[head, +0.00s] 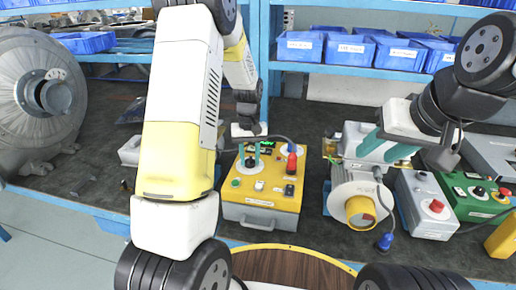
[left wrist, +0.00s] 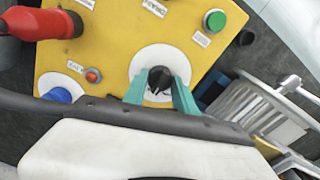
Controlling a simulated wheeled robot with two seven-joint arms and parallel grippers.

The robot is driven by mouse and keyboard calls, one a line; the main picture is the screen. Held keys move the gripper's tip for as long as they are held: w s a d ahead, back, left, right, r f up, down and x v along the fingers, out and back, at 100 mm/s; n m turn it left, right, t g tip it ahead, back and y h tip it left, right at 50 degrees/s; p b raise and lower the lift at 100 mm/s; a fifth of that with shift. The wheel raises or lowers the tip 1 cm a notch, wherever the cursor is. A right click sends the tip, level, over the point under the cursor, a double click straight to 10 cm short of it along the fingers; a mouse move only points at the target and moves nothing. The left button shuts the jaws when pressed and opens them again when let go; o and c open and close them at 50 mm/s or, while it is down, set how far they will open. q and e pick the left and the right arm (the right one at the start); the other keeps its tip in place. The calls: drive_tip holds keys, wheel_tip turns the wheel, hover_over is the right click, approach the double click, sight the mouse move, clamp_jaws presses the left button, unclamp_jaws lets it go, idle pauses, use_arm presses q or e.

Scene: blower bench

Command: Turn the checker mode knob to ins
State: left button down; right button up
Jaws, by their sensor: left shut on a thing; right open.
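The checker is a yellow-topped box (head: 259,214) with a grey front and handle, on the bench in front of me. Its black mode knob (left wrist: 158,81) sits on a round white dial (left wrist: 160,58) in the left wrist view. My left gripper (left wrist: 160,88) reaches down over the panel, and its teal fingers are shut on the knob from both sides. In the head view my left gripper (head: 249,160) is over the back left of the panel. The dial's marks are too small to read. My right gripper (head: 385,151) is open, above a motor-like unit to the right.
A blower unit (head: 352,197), a grey box with a red button (head: 433,207) and a green box (head: 478,196) stand to the right.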

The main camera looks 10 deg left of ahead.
sight(250, 158)
idle(0.3)
use_arm(q)
drive_tip(key=c, duration=1)
unclamp_jaws()
wheel_tip(250, 158, up, 7)
drive_tip(key=shift+r, duration=0.4)
